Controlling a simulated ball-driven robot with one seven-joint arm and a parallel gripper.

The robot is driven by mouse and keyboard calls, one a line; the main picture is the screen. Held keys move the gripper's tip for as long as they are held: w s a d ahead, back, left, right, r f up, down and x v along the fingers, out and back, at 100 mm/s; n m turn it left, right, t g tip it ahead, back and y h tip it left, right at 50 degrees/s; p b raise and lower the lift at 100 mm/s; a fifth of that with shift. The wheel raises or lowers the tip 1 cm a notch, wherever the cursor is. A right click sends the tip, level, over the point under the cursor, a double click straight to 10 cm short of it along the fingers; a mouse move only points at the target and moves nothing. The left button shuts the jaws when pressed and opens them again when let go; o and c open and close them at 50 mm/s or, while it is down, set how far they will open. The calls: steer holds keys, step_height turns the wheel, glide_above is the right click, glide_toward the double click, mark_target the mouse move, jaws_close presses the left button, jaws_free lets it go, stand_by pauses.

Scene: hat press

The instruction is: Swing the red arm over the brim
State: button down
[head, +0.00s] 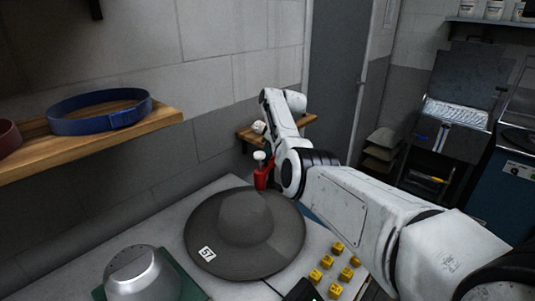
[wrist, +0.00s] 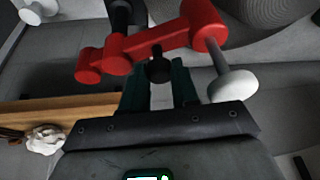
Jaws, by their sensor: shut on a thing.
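The red arm (head: 263,177) stands at the far edge of the grey hat's brim (head: 280,258), with a white knob (head: 260,155) at its upper end. In the wrist view the red arm (wrist: 150,47) runs across the top, its larger right end (wrist: 205,24) near the grey brim (wrist: 275,45). I cannot tell whether it overlaps the brim. My gripper (wrist: 160,82) has its dark green fingers on either side of a black knob (wrist: 159,68) on the red arm, shut on it. The fingers are hidden behind my wrist in the head view.
Several yellow blocks (head: 338,248) lie right of the hat. A silver dome (head: 142,274) stands at the front left. A wooden shelf (head: 100,142) with a blue hat band (head: 95,110) juts from the left wall.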

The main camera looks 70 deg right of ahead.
steer(key=shift+r, duration=0.1)
steer(key=c, duration=1.1)
jaws_free()
steer(key=shift+c, duration=0.2)
steer(key=b+v, duration=0.1)
steer(key=v, duration=0.9)
steer(key=shift+r, duration=0.35)
steer(key=shift+s, duration=0.1)
